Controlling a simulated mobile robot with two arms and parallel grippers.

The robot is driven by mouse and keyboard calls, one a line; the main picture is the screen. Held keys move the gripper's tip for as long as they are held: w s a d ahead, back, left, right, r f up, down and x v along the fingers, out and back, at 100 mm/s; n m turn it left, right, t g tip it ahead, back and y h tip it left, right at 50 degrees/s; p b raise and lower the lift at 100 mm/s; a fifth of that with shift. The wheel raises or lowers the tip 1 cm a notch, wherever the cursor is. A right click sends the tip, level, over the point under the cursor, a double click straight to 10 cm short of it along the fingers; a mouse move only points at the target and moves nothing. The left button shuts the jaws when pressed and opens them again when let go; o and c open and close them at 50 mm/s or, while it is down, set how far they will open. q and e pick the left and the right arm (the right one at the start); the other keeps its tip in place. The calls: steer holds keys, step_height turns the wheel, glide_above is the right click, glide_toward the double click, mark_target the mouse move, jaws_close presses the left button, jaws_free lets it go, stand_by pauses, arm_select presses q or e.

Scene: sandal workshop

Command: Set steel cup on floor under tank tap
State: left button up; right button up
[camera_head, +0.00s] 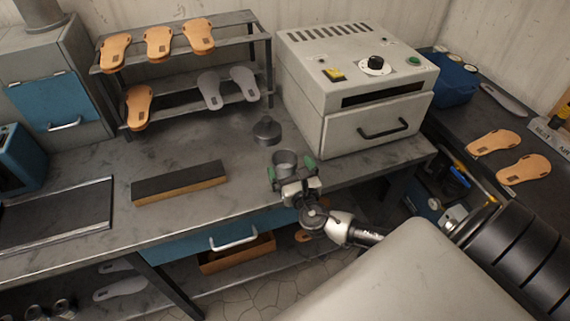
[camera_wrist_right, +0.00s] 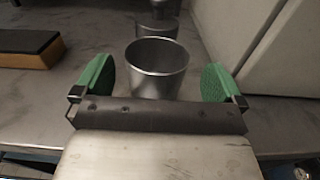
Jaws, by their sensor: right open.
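The steel cup (camera_head: 287,160) stands upright on the grey workbench (camera_head: 100,214), left of the oven's front corner. My right gripper (camera_head: 291,172) is open at the cup, with its green finger pads on either side. In the right wrist view the cup (camera_wrist_right: 157,70) sits between the two pads (camera_wrist_right: 158,84), with a gap on each side. I cannot see a tank tap in these views. My left gripper is not in view.
A dark metal weight-like piece (camera_head: 267,130) stands just behind the cup. A grey oven (camera_head: 352,85) is to the right. A black-topped block (camera_head: 179,182) lies left. A sandal rack (camera_head: 185,75) stands at the back. Floor (camera_head: 262,299) shows below the bench.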

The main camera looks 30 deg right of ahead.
mark_target(281, 151)
steer(key=x, duration=0.3)
steer(key=shift+w+a, duration=0.1)
steer(key=shift+w, duration=0.3)
steer(key=shift+r, duration=0.1)
steer(key=c, duration=1)
